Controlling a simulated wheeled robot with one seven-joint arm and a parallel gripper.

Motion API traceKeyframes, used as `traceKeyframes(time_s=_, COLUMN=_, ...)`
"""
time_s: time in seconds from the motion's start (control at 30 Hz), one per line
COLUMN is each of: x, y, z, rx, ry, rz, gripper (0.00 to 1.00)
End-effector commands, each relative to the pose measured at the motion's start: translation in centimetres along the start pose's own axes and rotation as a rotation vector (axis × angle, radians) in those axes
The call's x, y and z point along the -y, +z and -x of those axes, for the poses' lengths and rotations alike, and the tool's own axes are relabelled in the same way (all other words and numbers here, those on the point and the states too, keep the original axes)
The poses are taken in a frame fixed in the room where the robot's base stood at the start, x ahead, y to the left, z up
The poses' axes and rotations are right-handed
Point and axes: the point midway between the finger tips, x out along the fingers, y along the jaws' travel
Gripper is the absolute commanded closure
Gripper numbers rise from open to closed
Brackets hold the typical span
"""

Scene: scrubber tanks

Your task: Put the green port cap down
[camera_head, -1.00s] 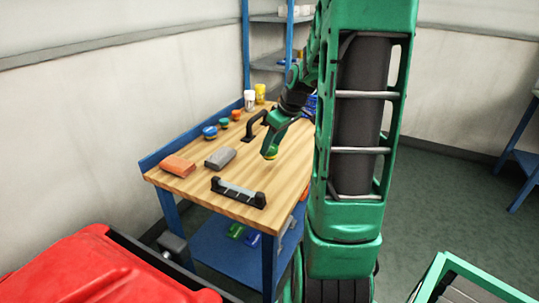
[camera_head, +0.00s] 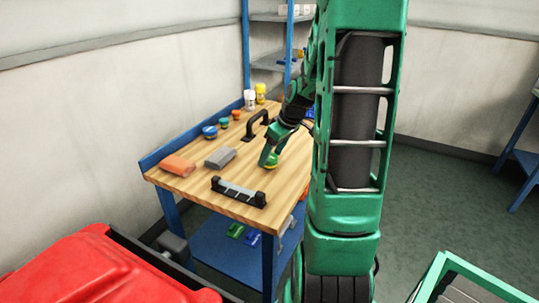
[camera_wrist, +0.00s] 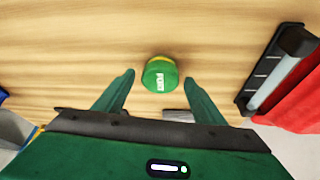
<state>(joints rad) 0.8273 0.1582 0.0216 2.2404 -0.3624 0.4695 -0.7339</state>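The green port cap (camera_wrist: 160,73) shows from above in the wrist view, with white lettering on top and a bit of yellow at its far edge. It appears to rest on the wooden bench top. My gripper (camera_wrist: 159,79) has its two fingers on either side of the cap, with a visible gap on each side. In the head view my gripper (camera_head: 268,159) is low over the bench, and the cap (camera_head: 272,167) shows as green and yellow at its tip.
A red tank (camera_head: 100,268) is at the lower left. Bench top around the cap is clear.

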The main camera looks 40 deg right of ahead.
Motion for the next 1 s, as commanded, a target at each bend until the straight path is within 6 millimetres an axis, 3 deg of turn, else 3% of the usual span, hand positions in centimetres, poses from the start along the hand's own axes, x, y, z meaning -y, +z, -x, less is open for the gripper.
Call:
traceKeyframes(time_s=0.27, x=0.0, y=-0.2, z=1.5, rx=-0.003, ry=0.003, rz=0.002, gripper=0.36)
traceKeyframes(time_s=0.7, x=0.0, y=-0.2, z=9.7, rx=-0.002, ry=0.003, rz=0.002, gripper=0.36)
traceKeyframes(time_s=1.0, x=0.4, y=-0.1, z=12.1, rx=0.005, ry=-0.001, rz=-0.003, gripper=0.36)
